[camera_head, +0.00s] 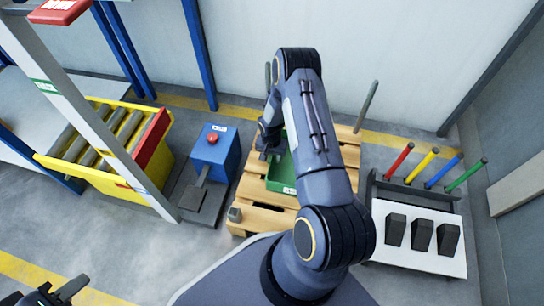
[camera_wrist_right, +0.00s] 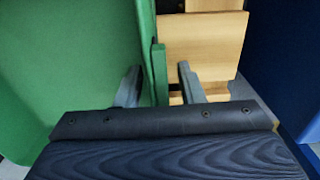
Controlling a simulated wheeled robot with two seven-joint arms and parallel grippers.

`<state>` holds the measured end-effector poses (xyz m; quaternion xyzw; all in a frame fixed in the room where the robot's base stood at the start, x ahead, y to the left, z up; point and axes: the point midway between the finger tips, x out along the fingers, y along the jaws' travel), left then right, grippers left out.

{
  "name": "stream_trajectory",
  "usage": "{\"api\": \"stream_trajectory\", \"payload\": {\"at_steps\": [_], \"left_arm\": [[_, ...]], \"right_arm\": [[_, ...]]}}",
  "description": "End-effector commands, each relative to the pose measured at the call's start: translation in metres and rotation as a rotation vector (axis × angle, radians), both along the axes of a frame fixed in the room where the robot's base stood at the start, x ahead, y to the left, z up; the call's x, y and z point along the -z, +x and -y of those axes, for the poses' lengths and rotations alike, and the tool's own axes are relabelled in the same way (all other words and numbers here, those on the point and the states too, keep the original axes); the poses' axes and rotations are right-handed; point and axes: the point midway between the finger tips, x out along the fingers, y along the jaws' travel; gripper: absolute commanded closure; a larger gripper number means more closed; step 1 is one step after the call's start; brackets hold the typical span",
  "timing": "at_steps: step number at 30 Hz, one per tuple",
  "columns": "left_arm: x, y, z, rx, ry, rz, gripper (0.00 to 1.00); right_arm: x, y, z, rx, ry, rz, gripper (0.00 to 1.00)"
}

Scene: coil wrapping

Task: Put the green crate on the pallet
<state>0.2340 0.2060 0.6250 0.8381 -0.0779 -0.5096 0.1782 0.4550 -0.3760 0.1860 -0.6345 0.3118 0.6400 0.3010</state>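The green crate (camera_head: 282,178) is over the wooden pallet (camera_head: 252,190) in the head view, partly hidden by my right arm. It looks level and seems to rest on the slats. My right gripper (camera_head: 266,150) is at the crate's left side. In the right wrist view, the green crate wall (camera_wrist_right: 158,78) stands between the two fingers of my right gripper (camera_wrist_right: 160,88). Gaps show beside the wall, so the fingers look open around it. My left gripper (camera_head: 48,290) is open and empty at the lower left, far from the crate.
A blue box with a red button (camera_head: 212,150) stands left of the pallet. A yellow roller conveyor (camera_head: 120,140) is further left. A rack with coloured handles (camera_head: 420,190) and dark blocks is on the right. Upright posts (camera_head: 366,106) rise at the pallet's back.

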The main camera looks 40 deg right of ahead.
Motion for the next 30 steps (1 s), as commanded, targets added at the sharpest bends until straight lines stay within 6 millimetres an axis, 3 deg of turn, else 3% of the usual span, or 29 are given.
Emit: {"api": "stream_trajectory", "payload": {"at_steps": [8,18,30], "left_arm": [[-0.010,0.000,0.000,0.000,0.000,0.000,0.64],[-0.041,0.000,0.000,0.000,0.000,0.000,0.64],[-0.052,0.000,0.000,0.000,0.000,0.000,0.64]], "right_arm": [[-0.015,0.001,0.000,0.000,-0.001,0.002,0.65],[-0.088,0.002,-0.001,0.000,-0.001,0.002,0.65],[-0.140,0.005,-0.002,-0.005,0.005,0.015,0.65]]}}
